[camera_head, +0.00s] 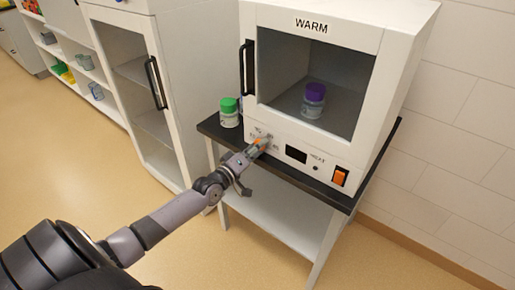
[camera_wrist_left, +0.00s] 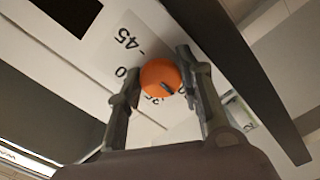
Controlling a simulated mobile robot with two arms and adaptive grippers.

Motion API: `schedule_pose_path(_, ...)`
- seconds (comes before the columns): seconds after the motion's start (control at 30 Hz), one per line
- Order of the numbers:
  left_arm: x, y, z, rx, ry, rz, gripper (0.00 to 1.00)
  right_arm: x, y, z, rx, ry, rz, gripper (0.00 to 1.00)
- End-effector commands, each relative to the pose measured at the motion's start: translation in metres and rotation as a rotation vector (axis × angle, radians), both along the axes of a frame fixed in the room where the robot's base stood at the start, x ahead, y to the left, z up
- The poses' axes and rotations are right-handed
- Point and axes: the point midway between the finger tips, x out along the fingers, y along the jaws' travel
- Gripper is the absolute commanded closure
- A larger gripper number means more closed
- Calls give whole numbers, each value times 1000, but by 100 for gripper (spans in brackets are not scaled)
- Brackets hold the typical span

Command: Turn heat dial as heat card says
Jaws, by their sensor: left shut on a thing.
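The orange heat dial (camera_wrist_left: 158,75) is between the two fingers of my left gripper (camera_wrist_left: 158,78) in the left wrist view. The fingers are shut on it from both sides. Its dark pointer mark points to the lower right of that picture. Printed marks around it include "45" and "0"; another number is partly hidden. In the head view my left gripper (camera_head: 258,145) is at the lower left of the front of the white WARM cabinet (camera_head: 390,75), and only a little of the dial shows. I see no readable heat card. My right gripper is not in view.
A green-capped jar (camera_head: 229,113) stands on the black stand top left of the cabinet. A purple-capped jar (camera_head: 313,101) is behind the cabinet's window. A dark display (camera_head: 296,154) and an orange switch (camera_head: 340,176) are right of the dial. A tall white cupboard (camera_head: 165,75) stands at left.

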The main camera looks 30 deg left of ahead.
Motion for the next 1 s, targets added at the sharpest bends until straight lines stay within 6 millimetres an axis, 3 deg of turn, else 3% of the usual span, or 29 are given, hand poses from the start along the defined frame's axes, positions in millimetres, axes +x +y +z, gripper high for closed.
schedule_pose_path(0.63,0,0,0,-57,5,1,94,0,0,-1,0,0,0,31)
schedule_pose_path(0.67,0,0,0,-57,5,1,66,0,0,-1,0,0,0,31)
schedule_pose_path(0.93,0,0,0,-55,5,1,48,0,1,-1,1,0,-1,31)
schedule_pose_path(1.0,0,0,0,-55,5,1,47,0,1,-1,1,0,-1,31)
